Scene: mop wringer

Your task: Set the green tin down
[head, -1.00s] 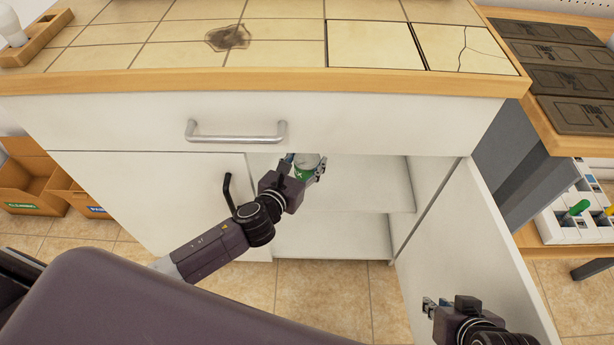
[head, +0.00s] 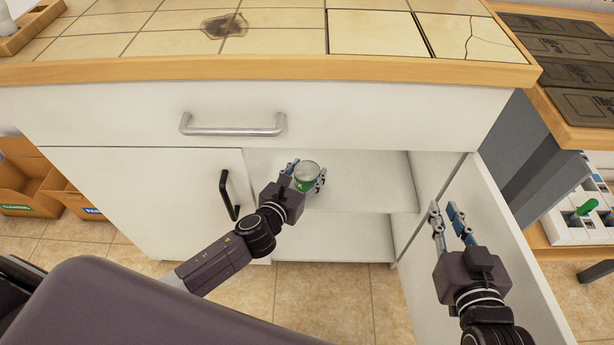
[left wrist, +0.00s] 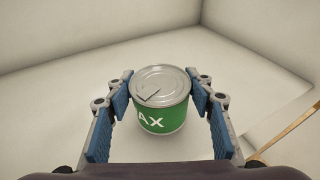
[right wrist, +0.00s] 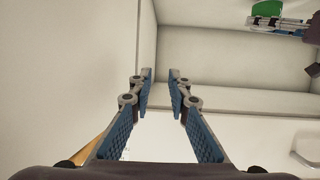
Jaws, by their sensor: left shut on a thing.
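The green tin (head: 300,185) with a grey metal lid is held upright between the fingers of my left gripper (head: 308,177), at the opening of the cupboard. In the left wrist view the tin (left wrist: 161,112) shows white letters "AX" and sits between both blue finger pads. I cannot tell whether its base touches the shelf. My right gripper (head: 445,208) is open and empty beside the inner face of the open right cupboard door (head: 495,235). The right wrist view shows part of the tin (right wrist: 268,8) at the top right.
The cupboard has an inner shelf (head: 370,190) with bare room right of the tin. The left door (head: 150,195) with its black handle (head: 228,195) is shut. The drawer (head: 350,115) above is shut and overhangs the opening. Boxes (head: 80,195) stand on the floor at left.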

